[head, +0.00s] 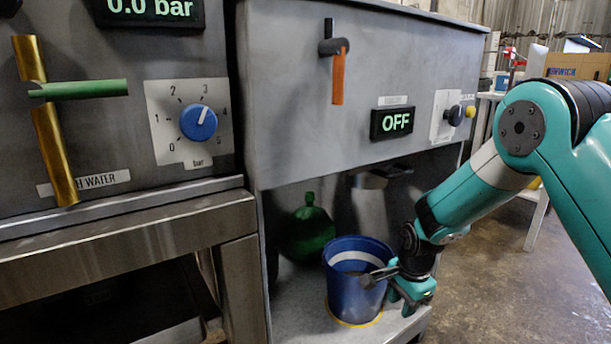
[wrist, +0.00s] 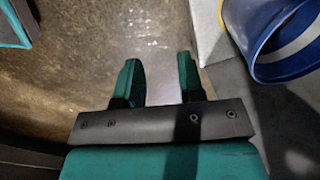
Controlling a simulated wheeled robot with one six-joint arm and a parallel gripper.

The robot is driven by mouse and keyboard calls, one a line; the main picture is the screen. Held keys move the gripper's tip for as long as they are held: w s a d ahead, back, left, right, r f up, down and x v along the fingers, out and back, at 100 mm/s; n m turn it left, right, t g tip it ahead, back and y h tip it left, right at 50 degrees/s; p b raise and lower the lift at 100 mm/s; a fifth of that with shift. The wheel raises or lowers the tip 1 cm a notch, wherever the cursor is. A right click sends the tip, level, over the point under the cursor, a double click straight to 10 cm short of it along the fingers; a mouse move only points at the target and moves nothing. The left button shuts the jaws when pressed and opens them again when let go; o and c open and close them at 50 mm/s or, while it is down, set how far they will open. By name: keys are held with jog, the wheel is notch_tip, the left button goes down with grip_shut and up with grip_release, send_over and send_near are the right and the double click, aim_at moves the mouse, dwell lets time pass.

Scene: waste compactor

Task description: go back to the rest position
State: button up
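My gripper (head: 408,300) is at the end of my teal arm, low and just right of a blue bucket (head: 350,295) in the head view. In the wrist view my gripper (wrist: 160,72) is open, with its two teal fingers apart and only floor between them. The bucket, with a white band inside, shows at the upper right of the wrist view (wrist: 285,45). It stands upright on the shelf under the compactor. Part of my wrist covers its right rim in the head view.
A grey cabinet (head: 300,120) with an orange-handled lever (head: 337,78) and an OFF display (head: 391,122) stands above the shelf. A green bottle (head: 308,228) is behind the bucket. At left is a panel with a blue knob (head: 198,122). Bare floor (head: 490,280) lies at right.

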jog(key=s+a+r+n+y+p, duration=0.1)
jog(key=s+a+r+n, duration=0.2)
jog(key=s+r+n, duration=0.55)
jog(key=s+a+r+n+y, duration=0.25)
jog(key=s+r+n, duration=0.25)
jog(key=s+r, duration=0.6)
jog(key=s+r+n+g+p, duration=0.1)
jog(key=s+r+n, duration=0.2)
jog(key=s, duration=0.3)
jog(key=s+r+n+p, duration=0.1)
jog(key=s+r+n, duration=0.2)
jog(key=s+n, duration=0.15)
notch_tip(320, 180, up, 37)
jog(key=p, duration=3.6)
jog(key=shift+s+a+m+p, duration=0.2)
jog(key=shift+a+m+p, duration=0.1)
jog(key=shift+a+m, duration=0.15)
jog(key=shift+f, duration=0.15)
